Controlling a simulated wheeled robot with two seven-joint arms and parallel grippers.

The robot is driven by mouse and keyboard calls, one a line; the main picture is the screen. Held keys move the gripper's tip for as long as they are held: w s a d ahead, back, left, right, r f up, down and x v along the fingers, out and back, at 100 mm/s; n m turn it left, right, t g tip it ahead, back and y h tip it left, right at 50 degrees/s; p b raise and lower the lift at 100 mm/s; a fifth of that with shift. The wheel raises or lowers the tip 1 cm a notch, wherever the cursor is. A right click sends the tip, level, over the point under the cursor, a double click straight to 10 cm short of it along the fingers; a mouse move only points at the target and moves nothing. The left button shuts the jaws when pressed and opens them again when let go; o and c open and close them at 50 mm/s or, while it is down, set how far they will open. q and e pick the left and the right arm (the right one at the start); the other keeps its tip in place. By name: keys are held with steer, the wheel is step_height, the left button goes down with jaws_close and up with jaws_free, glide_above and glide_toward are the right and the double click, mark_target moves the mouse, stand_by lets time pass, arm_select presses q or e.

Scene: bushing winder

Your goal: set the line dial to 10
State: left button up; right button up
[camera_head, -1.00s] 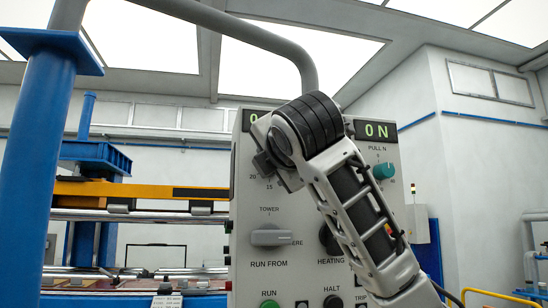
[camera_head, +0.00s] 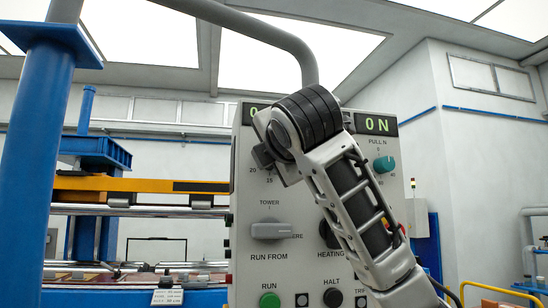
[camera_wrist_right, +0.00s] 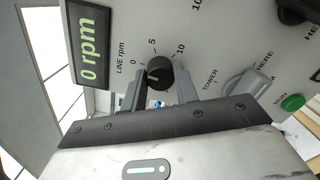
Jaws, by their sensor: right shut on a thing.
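The line dial (camera_wrist_right: 159,72) is a small black knob on the grey panel, under the label LINE rpm (camera_wrist_right: 120,58), with marks 0, 5 and 10 around it. A pale mark shows on its face, but I cannot tell exactly which number it points to. The green display (camera_wrist_right: 90,47) reads 0 rpm. My right gripper (camera_wrist_right: 160,84) is shut on the dial, one finger on each side. In the head view my right gripper (camera_head: 266,156) covers the dial, and only the marks 15 and 20 show below it. My left gripper is not in view.
The run-from selector (camera_head: 270,230), the green RUN button (camera_head: 269,300) and the black HALT button (camera_head: 333,297) sit lower on the panel. A teal pull dial (camera_head: 384,164) is at right, under a display (camera_head: 376,125) reading 0 N. A blue post (camera_head: 40,150) stands left.

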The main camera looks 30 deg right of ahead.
arm_select(q)
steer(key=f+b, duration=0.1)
steer(key=b, duration=0.2)
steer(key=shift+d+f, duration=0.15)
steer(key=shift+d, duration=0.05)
arm_select(e)
steer(key=m+y, duration=0.1)
steer(key=m, duration=2)
steer(key=shift+f+m, duration=0.15)
steer(key=shift+m, duration=0.25)
steer(key=o, duration=1)
steer(key=shift+s, duration=0.15)
